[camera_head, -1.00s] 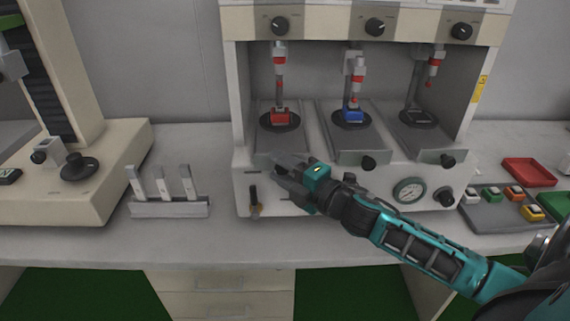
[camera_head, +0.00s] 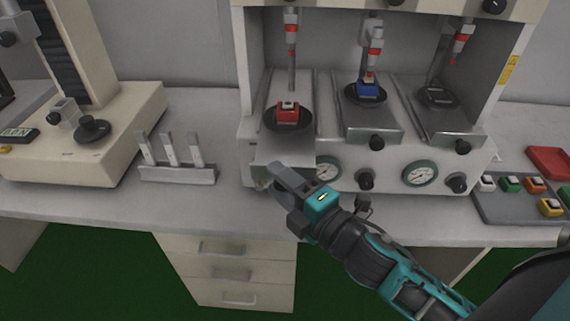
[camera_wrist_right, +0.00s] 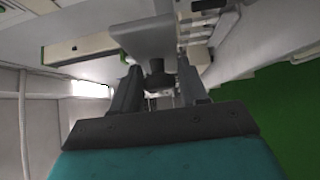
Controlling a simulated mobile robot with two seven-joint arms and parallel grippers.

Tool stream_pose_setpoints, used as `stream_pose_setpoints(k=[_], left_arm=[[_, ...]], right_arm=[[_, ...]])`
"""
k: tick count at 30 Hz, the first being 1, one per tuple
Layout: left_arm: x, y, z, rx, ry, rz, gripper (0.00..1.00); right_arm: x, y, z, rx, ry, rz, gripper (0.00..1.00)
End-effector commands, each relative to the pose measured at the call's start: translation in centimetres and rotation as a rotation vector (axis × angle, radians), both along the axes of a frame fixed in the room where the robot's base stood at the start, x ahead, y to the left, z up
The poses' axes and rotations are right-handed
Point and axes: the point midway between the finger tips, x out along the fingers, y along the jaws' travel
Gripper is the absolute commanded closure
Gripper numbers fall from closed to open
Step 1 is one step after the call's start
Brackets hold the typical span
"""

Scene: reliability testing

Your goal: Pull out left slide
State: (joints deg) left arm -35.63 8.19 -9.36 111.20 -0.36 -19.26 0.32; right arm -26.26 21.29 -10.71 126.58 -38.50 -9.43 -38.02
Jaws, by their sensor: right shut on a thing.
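The left slide (camera_head: 270,150) is a grey metal plate on the left of the test machine, carrying a red block (camera_head: 288,111) on a black disc. It stands further out than the middle slide (camera_head: 360,130) and right slide (camera_head: 440,128). My right gripper (camera_head: 271,180) is at its front edge, hiding its knob in the head view. In the right wrist view, the dark knob (camera_wrist_right: 157,74) sits between the two fingers under the slide plate (camera_wrist_right: 146,38), and the gripper is shut on it. My left gripper is not in view.
The machine's lower panel has gauges (camera_head: 420,174) and knobs below the slides. A small rack with upright grey bars (camera_head: 178,174) stands to the left, beside a beige machine (camera_head: 75,150). Drawers (camera_head: 228,272) are below the counter.

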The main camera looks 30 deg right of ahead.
Motion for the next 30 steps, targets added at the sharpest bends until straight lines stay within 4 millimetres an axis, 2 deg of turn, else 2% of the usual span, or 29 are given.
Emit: stream_pose_setpoints(k=[3,9,22,23,27,30], left_arm=[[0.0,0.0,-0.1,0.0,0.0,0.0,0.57],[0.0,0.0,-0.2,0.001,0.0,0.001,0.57],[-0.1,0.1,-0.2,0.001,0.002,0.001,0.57],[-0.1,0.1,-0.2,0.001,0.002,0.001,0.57],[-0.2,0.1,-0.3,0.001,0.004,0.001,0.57],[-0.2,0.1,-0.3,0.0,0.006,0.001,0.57]], right_arm=[[-1.4,0.8,0.1,0.002,-0.001,-0.002,1.0],[-2.6,1.6,0.1,0.0,-0.003,-0.001,1.0],[-2.8,1.7,0.2,-0.002,-0.005,0.001,1.0],[-2.8,1.7,0.2,-0.002,-0.006,0.001,0.55],[-2.8,1.7,0.1,-0.001,-0.004,0.001,0.43],[-2.8,1.7,0.1,-0.001,-0.002,0.001,0.43]])
